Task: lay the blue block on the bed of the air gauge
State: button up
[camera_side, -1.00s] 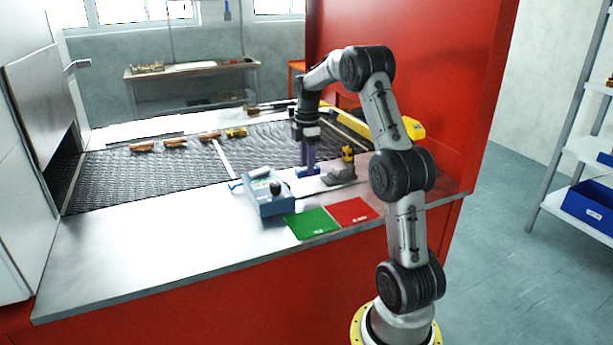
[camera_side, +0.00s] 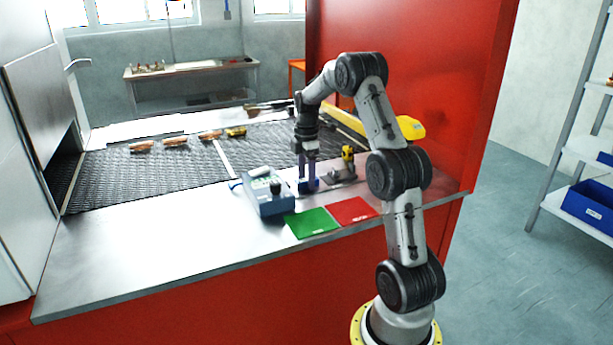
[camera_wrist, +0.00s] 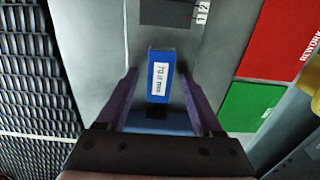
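The blue block (camera_wrist: 161,57) has a white printed label and shows between the two purple fingers of my gripper (camera_wrist: 158,78) in the wrist view. In the side view the blue block (camera_side: 308,187) is at the fingertips of my gripper (camera_side: 307,178), low over the steel counter. The base shows as a dark plate (camera_wrist: 166,12) at the wrist view's top. I cannot tell which fixture is the air gauge.
A blue-grey box with a black knob (camera_side: 265,198) stands close left of my gripper. A green pad (camera_side: 311,223) and a red pad (camera_side: 351,210) lie in front. The mesh belt (camera_side: 170,176) carries several brownish parts behind. The counter's front left (camera_side: 150,245) is clear.

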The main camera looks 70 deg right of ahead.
aim_at(306, 179)
jog(key=shift+r, duration=0.1)
notch_tip(306, 179, up, 11)
jog(key=a+r+m+t+h, duration=0.15)
jog(key=a+r, duration=0.45)
jog(key=a, duration=0.7)
jog(key=s+a+r+m+t, duration=0.1)
jog(key=s+a+m, duration=0.15)
jog(key=a, duration=0.65)
jog(key=s+a+f+m+t, duration=0.1)
jog(key=s+a+f+m, duration=0.1)
jog(key=s+a, duration=0.4)
jog(key=s+a+f+m+t+y, duration=0.1)
jog(key=s+a+f+m+t, duration=0.1)
jog(key=s+a, duration=0.4)
notch_tip(306, 179, down, 2)
jog(key=shift+s+a+f+m, duration=0.1)
jog(key=shift+s+a+m, duration=0.35)
jog(key=shift+a, duration=0.65)
